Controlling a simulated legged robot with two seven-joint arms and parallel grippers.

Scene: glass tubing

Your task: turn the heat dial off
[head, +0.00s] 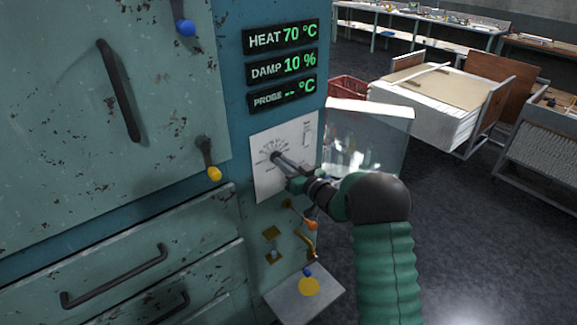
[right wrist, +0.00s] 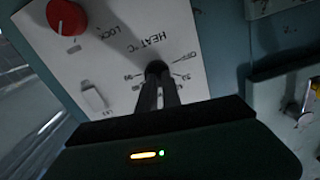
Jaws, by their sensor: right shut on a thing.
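The heat dial (right wrist: 157,68) is a dark knob on a white panel (head: 298,138) with a printed scale, on the front of the blue-green cabinet. My right gripper (head: 280,159) reaches it from the right and is shut on it. In the right wrist view the gripper's dark fingers (right wrist: 158,92) hide most of the knob, so its pointer cannot be read. The panel's scale and the words HEAT °C show upside down there. The heat display (head: 283,37) reads 70 °C. My left gripper is not in view.
A red knob (right wrist: 67,17) marked LOCK and a small switch (right wrist: 93,97) share the panel. Below the dial are an orange-tipped lever (head: 310,224), a brass handle (head: 305,243) and a small shelf (head: 325,293). Carts stand to the right on open floor.

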